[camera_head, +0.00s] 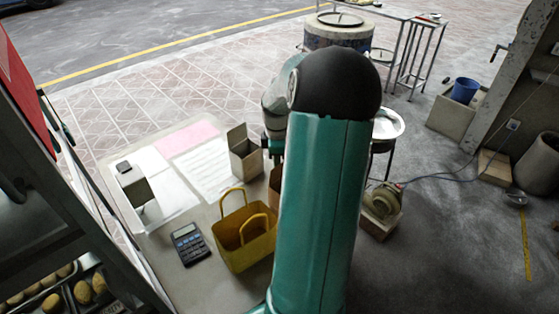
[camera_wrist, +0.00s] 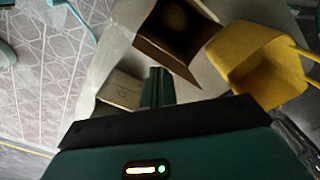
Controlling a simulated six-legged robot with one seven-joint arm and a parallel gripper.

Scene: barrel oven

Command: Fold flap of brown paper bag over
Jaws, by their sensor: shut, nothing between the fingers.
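A brown paper bag (camera_wrist: 163,52) stands open in the wrist view, with a round thing faintly visible in its dark inside. In the head view only a strip of the bag (camera_head: 275,187) shows, beside my arm, which hides the rest. My gripper (camera_wrist: 158,74) is shut and empty, with its fingertips close to the near edge of the bag in the picture. I cannot tell whether they touch it. My gripper is hidden behind my arm in the head view.
A yellow bag (camera_wrist: 262,65) with handles stands beside the brown bag. An open cardboard box (camera_head: 245,160) stands on its other side; it also shows in the wrist view (camera_wrist: 120,90). A calculator (camera_head: 190,244), papers (camera_head: 203,168) and a small stand (camera_head: 136,186) occupy the table (camera_head: 215,292).

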